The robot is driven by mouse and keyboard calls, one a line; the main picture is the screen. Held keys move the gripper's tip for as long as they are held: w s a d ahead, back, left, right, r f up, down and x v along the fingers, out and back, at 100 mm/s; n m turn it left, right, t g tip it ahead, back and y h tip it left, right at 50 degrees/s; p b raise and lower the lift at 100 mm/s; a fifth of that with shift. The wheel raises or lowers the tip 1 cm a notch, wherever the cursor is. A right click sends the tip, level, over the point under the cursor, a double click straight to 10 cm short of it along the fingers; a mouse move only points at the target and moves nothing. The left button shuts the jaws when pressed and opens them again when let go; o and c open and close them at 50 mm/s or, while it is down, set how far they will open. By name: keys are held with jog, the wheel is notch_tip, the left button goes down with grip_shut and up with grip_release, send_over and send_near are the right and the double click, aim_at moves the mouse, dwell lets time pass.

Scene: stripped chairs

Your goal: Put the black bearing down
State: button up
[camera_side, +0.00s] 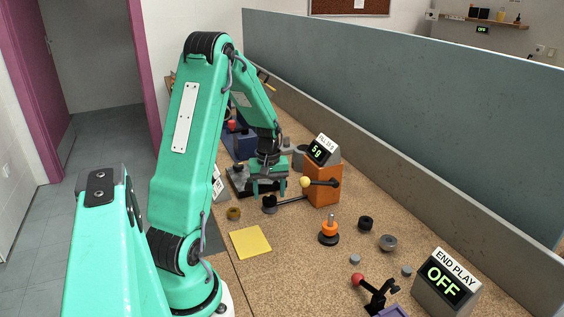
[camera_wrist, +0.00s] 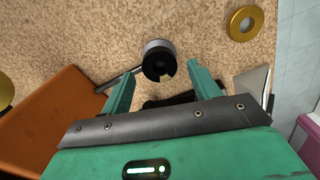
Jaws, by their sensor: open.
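A black ring (camera_side: 365,222), which looks like a bearing, lies on the cork bench right of the orange knob. My gripper (camera_side: 269,189) is open, pointing down left of the orange block. A short dark round piece (camera_side: 270,204) with a grey rim sits just in front of it, at the end of a thin rod. In the wrist view this dark piece (camera_wrist: 158,65) shows near the space between the two fingertips, apart from both. I cannot tell whether it is a bearing. Nothing is clearly held.
The orange block (camera_side: 323,190) carries a yellow ball, a dark handle and a display. A brass ring (camera_side: 234,213) and yellow pad (camera_side: 250,242) lie left. An orange knob (camera_side: 329,231), grey ring (camera_side: 388,242) and END PLAY display (camera_side: 445,284) stand right. A low wall borders the bench.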

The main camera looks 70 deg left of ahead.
notch_tip(320, 180, up, 11)
jog(key=shift+f, duration=0.2)
dwell(0.3)
dwell(0.4)
jog(key=d+r+m+t+y, duration=0.1)
jog(key=d+r+m, duration=0.3)
jog(key=d, duration=0.5)
jog(key=d+r+m+t, duration=0.2)
jog(key=d+r+m, duration=0.15)
jog(key=d, duration=0.45)
jog(key=s+d+r+m+t, duration=0.1)
jog(key=s+d+m, duration=0.2)
jog(key=d, duration=0.3)
jog(key=s+d+r+m+t+h, duration=0.1)
jog(key=s+d+m, duration=0.2)
jog(key=d, duration=0.3)
jog(key=shift+s+d+r+m+t, duration=0.15)
jog(key=shift+s+r+m+t, duration=0.15)
jog(key=shift+m, duration=0.45)
